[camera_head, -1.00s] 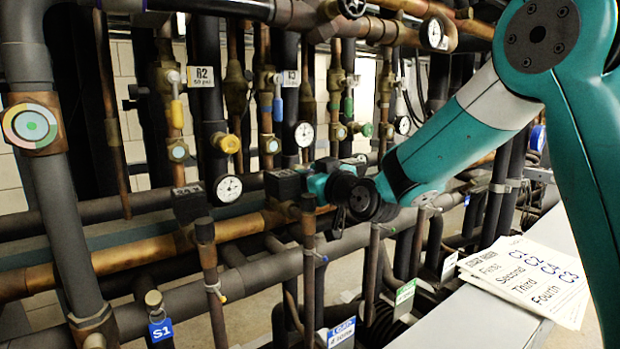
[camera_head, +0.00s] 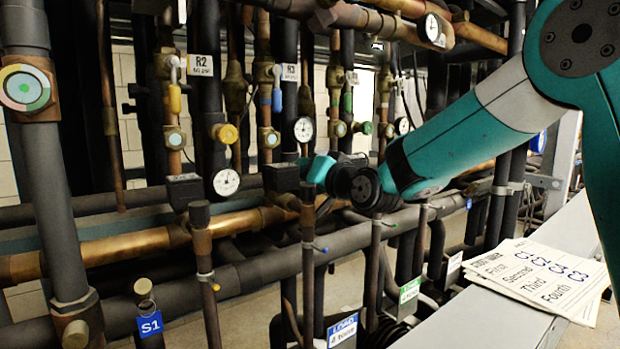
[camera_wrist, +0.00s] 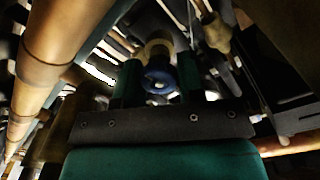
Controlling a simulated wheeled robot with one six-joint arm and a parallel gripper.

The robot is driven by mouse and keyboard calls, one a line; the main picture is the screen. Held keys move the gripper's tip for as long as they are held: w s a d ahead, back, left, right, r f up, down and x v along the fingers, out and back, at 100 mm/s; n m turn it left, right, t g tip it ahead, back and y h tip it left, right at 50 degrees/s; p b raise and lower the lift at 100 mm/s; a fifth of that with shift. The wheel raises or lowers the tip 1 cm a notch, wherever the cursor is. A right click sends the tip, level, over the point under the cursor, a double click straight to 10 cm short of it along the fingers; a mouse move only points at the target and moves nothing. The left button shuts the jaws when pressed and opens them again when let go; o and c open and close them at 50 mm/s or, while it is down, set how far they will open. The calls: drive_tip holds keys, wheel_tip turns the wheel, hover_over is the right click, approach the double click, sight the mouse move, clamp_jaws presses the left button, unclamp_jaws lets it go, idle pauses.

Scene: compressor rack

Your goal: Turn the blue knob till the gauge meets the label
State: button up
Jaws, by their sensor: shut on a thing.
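In the wrist view the blue knob (camera_wrist: 160,79) sits between the two dark green fingers of my gripper (camera_wrist: 158,82), which is shut on it. In the head view my gripper's teal body (camera_head: 318,169) is in front of the pipes, and the knob is hidden. A white dial gauge (camera_head: 304,129) is just above my gripper, below a tag reading R3 (camera_head: 291,72). Another gauge (camera_head: 226,182) is to the left, below a tag reading R2 (camera_head: 200,65), whose small line seems to read 60 psi. I cannot tell which gauge the knob drives; the needles are too small to read.
A yellow knob (camera_head: 226,133) and a blue lever (camera_head: 277,98) are on nearby pipes. Thick horizontal pipes (camera_head: 120,248) cross below my arm. Papers (camera_head: 545,275) lie on a grey ledge (camera_head: 490,318) at right. More gauges (camera_head: 433,28) are at upper right.

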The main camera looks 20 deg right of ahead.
drive_tip(key=shift+m, duration=0.3)
drive_tip(key=o, duration=0.9)
